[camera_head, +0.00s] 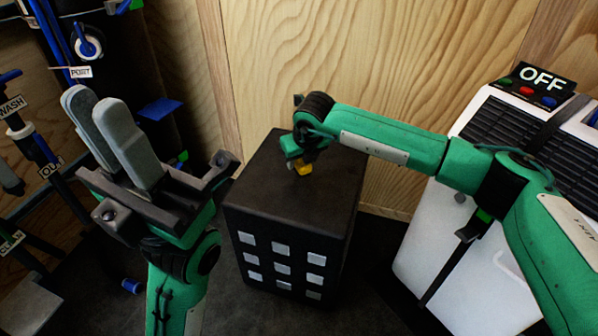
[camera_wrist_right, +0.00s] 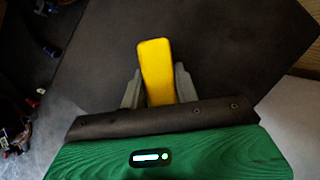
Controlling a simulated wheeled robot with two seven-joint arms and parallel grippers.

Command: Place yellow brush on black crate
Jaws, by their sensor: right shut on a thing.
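The yellow brush (camera_wrist_right: 155,65) is between the fingers of my right gripper (camera_wrist_right: 158,88), which is shut on it. In the head view a small part of the yellow brush (camera_head: 303,168) shows below my right wrist, over the top of the black crate (camera_head: 265,180). The rest of the brush is hidden there by the gripper. The dark crate top (camera_wrist_right: 215,40) fills most of the right wrist view behind the brush. I cannot tell whether the brush touches it. My left gripper (camera_head: 105,120) points up at the left, its two grey fingers close together with nothing visible between them.
A white unit (camera_head: 440,240) with a black grille and an OFF sign (camera_head: 541,75) stands at the right. A rack with labelled tools, including WASH (camera_head: 12,106), is at the left. A wooden wall (camera_head: 290,50) stands close behind the crate. The crate top's front part is clear.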

